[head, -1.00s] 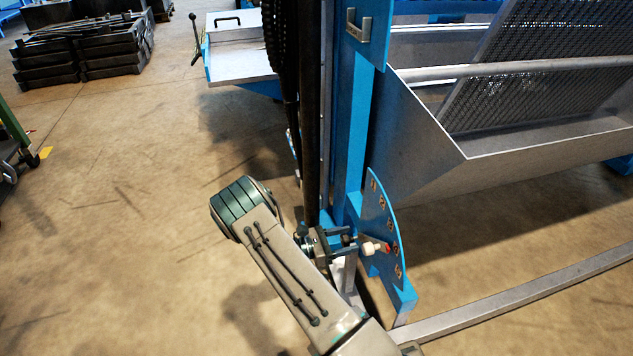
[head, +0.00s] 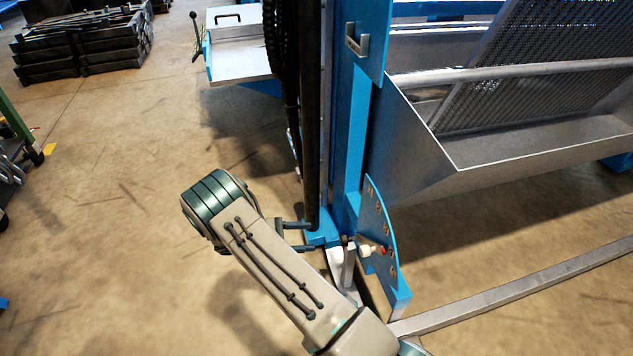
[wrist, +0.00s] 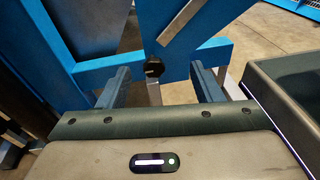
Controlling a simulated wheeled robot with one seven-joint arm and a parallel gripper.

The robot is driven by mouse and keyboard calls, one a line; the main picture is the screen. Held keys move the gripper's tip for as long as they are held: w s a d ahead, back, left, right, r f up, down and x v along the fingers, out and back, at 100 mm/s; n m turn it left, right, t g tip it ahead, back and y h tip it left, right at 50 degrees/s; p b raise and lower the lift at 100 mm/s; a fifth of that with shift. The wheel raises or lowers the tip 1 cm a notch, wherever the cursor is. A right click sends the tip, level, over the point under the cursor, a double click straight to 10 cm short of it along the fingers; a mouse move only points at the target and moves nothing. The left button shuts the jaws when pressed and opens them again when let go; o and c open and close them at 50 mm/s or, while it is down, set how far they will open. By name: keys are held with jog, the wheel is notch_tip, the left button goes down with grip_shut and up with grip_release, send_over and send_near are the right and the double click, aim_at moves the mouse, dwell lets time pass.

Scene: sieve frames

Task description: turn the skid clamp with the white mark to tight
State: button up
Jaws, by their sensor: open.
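A blue quadrant plate (head: 377,235) with a row of holes stands at the foot of the blue post. I cannot tell for certain which part is the marked clamp. My gripper (head: 308,237) is open and empty, left of these parts and apart from them. In the wrist view my gripper (wrist: 162,84) has a black knob (wrist: 154,69) ahead, between its fingers in the picture. A pale bar runs below the knob. No white mark shows there.
The blue post (head: 347,130) and a dark vertical column rise close by the gripper. A grey metal trough (head: 540,150) with a mesh screen is at right. A long floor rail (head: 520,288) runs at lower right.

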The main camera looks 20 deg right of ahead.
jog(key=s+r+m+y+p, duration=0.1)
jog(key=r+m+y+p, duration=0.1)
jog(key=r, duration=0.5)
jog(key=s+d+r+m+g+y+p, duration=0.1)
jog(key=r+p, duration=0.3)
jog(key=r, duration=0.4)
jog(key=s+d+r+m+g+y+p, duration=0.1)
jog(key=s+r+m+y+p, duration=0.1)
jog(key=r, duration=0.5)
jog(key=shift+s+d+r+m+y+p, duration=0.15)
jog(key=shift+s+d+m+y+p, duration=0.2)
jog(key=shift+m+y+p, duration=0.35)
jog(key=shift+a, duration=0.1)
jog(key=s+r+m+t+y+p, duration=0.2)
jog(key=s+r+p, duration=0.4)
jog(key=r, duration=0.6)
jog(key=s+r+m+t+y+p, duration=0.2)
jog(key=s+r+m+y+p, duration=0.2)
jog(key=r, duration=0.9)
jog(key=s+r+m+t+y+p, duration=0.2)
jog(key=s+r+m+y+p, duration=0.1)
jog(key=s+r+p, duration=0.5)
notch_tip(320, 180, up, 4)
jog(key=m+p, duration=0.1)
jog(key=p, duration=0.2)
jog(key=shift+s+a+r+t+y, duration=0.2)
jog(key=shift+a+t+y, duration=0.1)
jog(key=shift+t+y, duration=0.1)
